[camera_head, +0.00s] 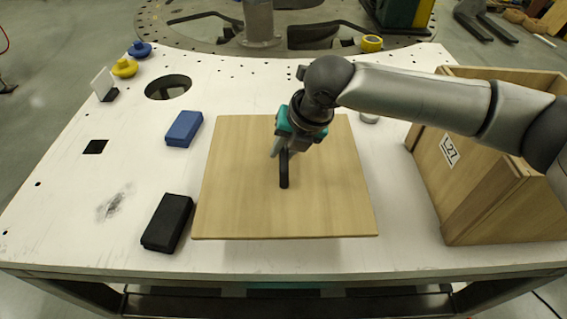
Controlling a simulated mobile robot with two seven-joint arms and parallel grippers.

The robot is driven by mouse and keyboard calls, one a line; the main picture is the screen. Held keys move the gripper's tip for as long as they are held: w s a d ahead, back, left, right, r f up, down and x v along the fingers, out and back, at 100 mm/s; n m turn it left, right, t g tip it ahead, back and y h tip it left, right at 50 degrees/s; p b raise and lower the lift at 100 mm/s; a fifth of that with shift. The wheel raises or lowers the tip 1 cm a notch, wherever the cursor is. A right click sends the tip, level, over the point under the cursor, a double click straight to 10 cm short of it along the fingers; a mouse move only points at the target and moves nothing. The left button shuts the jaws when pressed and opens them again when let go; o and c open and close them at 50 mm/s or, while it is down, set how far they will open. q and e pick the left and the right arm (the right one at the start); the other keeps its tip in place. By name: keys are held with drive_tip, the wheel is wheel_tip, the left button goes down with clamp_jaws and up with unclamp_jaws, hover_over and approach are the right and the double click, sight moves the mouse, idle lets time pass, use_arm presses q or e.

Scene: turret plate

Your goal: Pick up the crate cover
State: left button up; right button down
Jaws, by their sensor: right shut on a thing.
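The crate cover (235,195) is a flat square wooden board with a black handle (284,180) at its middle. It is over the middle of the white table; I cannot tell whether it touches the table top. My right gripper (284,152), teal and dark, reaches in from the right and is shut on the handle. The fingertips are partly hidden by the gripper body. The wooden crate (425,165), labelled L27, stands at the right of the table, partly behind my right arm. My left gripper is not in view.
A blue block (184,129) and a black block (167,222) lie left of the cover. A round hole (168,87), blue and yellow knobs (125,67) and a white card holder (103,84) are at the back left. A yellow tape roll (371,43) is at the back.

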wheel_tip(320, 180, up, 13)
drive_tip(key=shift+r+p, duration=0.2)
drive_tip(key=shift+p, duration=0.2)
drive_tip(key=shift+r, duration=0.1)
